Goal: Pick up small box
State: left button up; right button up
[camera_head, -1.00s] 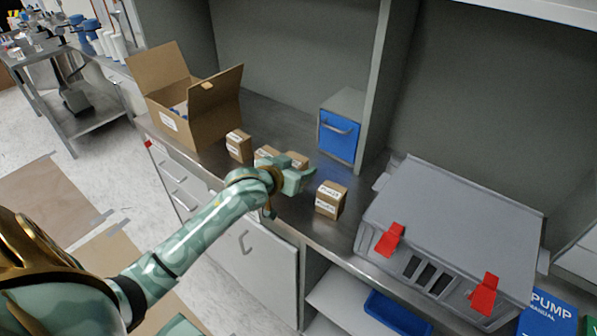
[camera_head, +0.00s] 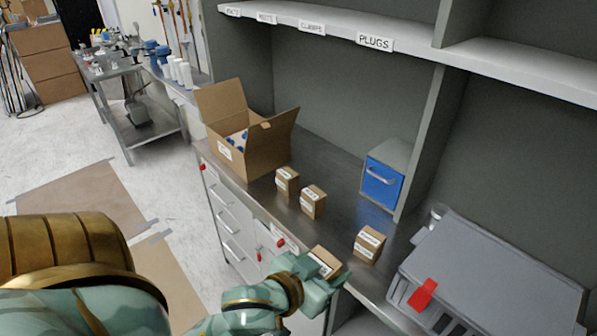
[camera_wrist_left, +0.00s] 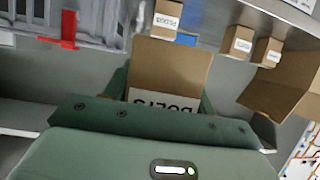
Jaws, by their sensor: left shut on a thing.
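My left gripper (camera_head: 322,278) is shut on a small brown cardboard box (camera_head: 325,261) with a white label, held at the front edge of the counter. In the left wrist view the held box (camera_wrist_left: 172,68) sits between the green fingers, its label partly hidden by the gripper. Three similar small boxes stand on the counter: one at the left (camera_head: 287,181), one in the middle (camera_head: 313,202) and one at the right (camera_head: 368,244). My right gripper is not seen.
A large open carton (camera_head: 250,140) stands at the counter's left. A blue-fronted drawer unit (camera_head: 384,183) stands at the back. A labelled shelf (camera_head: 400,48) runs above.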

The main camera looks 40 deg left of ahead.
aim_at(368, 245)
jog(key=j+z, duration=0.1)
jog(key=j, duration=0.4)
jog(key=j+z, duration=0.15)
jog(key=j, duration=0.4)
jog(key=k+j+z, duration=0.1)
jog(key=j, duration=0.4)
jog(key=k+j+z, duration=0.1)
jog(key=j, duration=0.4)
